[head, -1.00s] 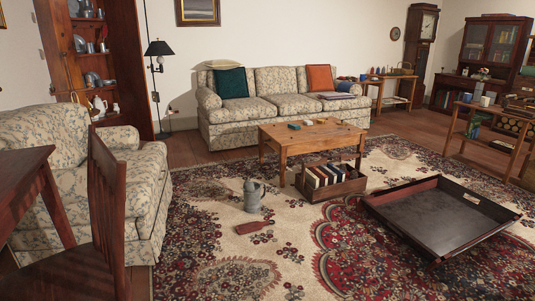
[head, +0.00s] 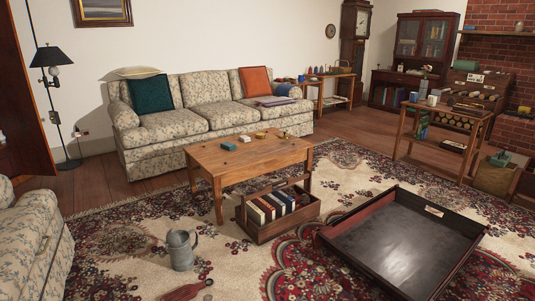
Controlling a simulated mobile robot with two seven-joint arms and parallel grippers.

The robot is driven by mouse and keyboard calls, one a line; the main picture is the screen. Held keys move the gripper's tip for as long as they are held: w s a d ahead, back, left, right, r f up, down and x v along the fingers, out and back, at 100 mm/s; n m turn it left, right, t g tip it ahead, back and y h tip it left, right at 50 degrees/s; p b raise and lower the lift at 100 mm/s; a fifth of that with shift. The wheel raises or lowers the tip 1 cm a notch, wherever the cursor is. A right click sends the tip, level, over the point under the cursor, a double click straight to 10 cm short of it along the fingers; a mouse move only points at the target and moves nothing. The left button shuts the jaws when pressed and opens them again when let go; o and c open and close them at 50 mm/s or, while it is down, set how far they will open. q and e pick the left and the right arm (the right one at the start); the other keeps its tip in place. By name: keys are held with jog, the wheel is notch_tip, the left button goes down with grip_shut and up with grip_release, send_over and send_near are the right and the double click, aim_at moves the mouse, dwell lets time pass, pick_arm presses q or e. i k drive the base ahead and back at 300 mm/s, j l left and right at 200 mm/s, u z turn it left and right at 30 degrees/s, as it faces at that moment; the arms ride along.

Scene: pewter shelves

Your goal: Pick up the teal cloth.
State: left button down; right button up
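No cloth is plainly recognisable as the teal one. A small teal item (head: 501,157) lies at the top of a wicker basket (head: 494,178) at the right; it is too small to tell whether it is cloth. A small teal block-like object (head: 229,146) lies on the wooden coffee table (head: 250,160). A dark teal cushion (head: 150,94) leans on the left end of the floral sofa (head: 205,108). Neither of my grippers shows in the head view.
A large dark tray (head: 405,245) lies on the patterned rug at the front right. A wooden crate of books (head: 262,232) and a grey watering can (head: 181,250) stand left of it. A side table (head: 407,137) stands before the brick fireplace (head: 500,60). Open rug surrounds these.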

aim_at(228, 146)
jog(key=i, duration=0.55)
jog(key=i+j+z, duration=0.1)
jog(key=i, duration=0.4)
jog(key=i+j, duration=0.15)
jog(key=i, duration=0.35)
jog(key=i+j+z, duration=0.35)
jog(key=i, duration=0.15)
jog(key=i+j+z, duration=0.3)
jog(key=i+j, duration=0.25)
jog(key=i+j+z, duration=0.1)
jog(key=i+j, duration=0.15)
jog(key=i, duration=0.25)
